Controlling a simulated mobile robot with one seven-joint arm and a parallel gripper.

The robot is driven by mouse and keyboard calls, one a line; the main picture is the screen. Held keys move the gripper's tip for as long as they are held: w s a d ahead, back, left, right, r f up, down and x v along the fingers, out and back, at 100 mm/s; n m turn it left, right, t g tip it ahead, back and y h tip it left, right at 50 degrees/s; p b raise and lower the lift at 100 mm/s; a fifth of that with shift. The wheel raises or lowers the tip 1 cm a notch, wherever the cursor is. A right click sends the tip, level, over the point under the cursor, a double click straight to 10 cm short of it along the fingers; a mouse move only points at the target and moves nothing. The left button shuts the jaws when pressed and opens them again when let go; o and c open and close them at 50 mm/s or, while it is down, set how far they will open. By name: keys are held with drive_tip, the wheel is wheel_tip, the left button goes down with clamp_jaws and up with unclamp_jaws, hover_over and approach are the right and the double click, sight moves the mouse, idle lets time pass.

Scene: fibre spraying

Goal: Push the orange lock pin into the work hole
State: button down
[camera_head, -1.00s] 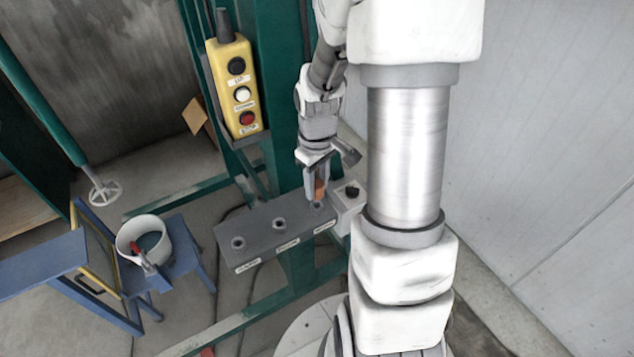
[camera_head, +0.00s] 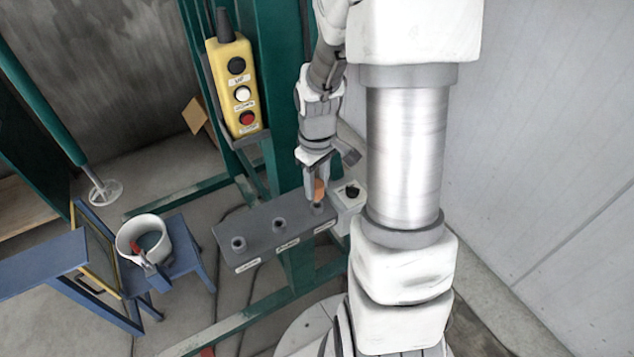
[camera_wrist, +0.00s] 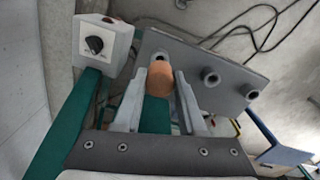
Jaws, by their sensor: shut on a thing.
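The orange lock pin (camera_head: 319,189) is upright between the fingers of my gripper (camera_head: 315,188), at the right end of the grey plate (camera_head: 262,232). In the wrist view the orange pin (camera_wrist: 159,82) sits between the two grey fingers of my gripper (camera_wrist: 158,88), its far end close to the nearest collared hole (camera_wrist: 160,57). The other two collared holes, the middle one (camera_head: 279,225) and the left one (camera_head: 238,243), are empty. The labels are too small to read, so I cannot tell which is the work hole. The pin's depth is unclear.
A box with a black knob (camera_head: 351,192) stands close to the plate's right end. A yellow button box (camera_head: 236,88) hangs on the green frame (camera_head: 285,120). A white bucket (camera_head: 143,228) sits on a blue stand at the left. A green-shafted stirrer (camera_head: 103,190) is above it.

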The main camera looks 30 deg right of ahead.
sight(317, 193)
drive_tip(key=shift+f+b, duration=1.45)
drive_tip(key=shift+f, duration=0.35)
drive_tip(key=shift+c, duration=2)
unclamp_jaws()
drive_tip(key=shift+r, duration=0.15)
wheel_tip(317, 193, up, 17)
drive_tip(key=p, duration=0.1)
drive_tip(key=shift+r, duration=0.1)
